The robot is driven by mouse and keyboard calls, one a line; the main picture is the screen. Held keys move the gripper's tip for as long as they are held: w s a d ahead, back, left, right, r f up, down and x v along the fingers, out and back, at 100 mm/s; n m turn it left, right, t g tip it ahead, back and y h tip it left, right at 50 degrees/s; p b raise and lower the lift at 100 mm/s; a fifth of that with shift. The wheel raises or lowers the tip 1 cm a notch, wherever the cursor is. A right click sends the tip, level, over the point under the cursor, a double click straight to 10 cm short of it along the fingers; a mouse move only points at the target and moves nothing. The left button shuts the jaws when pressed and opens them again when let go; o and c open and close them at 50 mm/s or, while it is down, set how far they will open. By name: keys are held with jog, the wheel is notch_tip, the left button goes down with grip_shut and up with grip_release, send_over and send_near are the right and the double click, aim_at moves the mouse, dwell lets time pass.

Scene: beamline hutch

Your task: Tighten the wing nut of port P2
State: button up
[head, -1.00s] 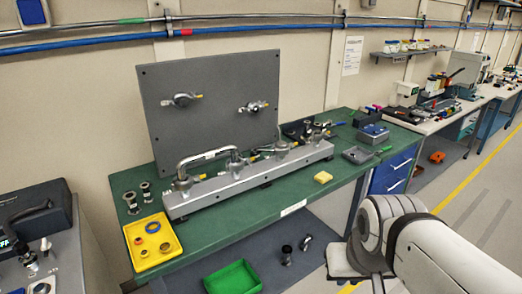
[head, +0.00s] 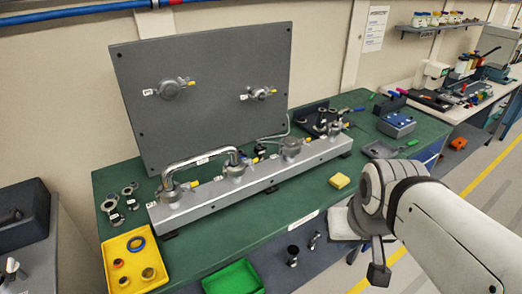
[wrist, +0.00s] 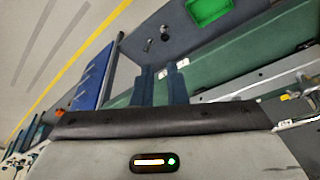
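Two clamped ports stand on the upright grey panel (head: 205,125), a left port (head: 170,90) and a right port (head: 260,94). More clamped ports sit along the grey manifold bar (head: 260,178); a bent metal pipe (head: 200,155) joins two of them at the left. The ports carry small white labels, too small to read, so I cannot tell which is P2. Yellow tips show beside several clamps. My gripper (wrist: 162,85) shows two dark fingers in the wrist view, with a narrow gap and nothing between them. It is off the bench's front right, away from the ports.
A yellow tray (head: 120,276) with rings is on the bench's left front, near loose fittings (head: 130,190). A green bin (head: 233,278) is below. The green bench top (head: 290,202) is bare in front.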

jog(key=w+f+n+t+b, duration=0.1)
jog(key=w+f+t+b, duration=0.15)
jog(key=w, duration=0.95)
jog(key=n+t+y+b, duration=0.3)
jog(key=n+t+y, duration=0.3)
jog(key=t+y, duration=0.35)
send_near(252, 165)
jog(key=r+p+x, duration=0.1)
jog(key=p+x, duration=0.1)
jog(key=x, duration=0.5)
jog(key=shift+w+r+g+y, duration=0.25)
jog(key=shift+w+g+y, duration=0.05)
jog(key=shift+g+y, duration=0.15)
grip_shut()
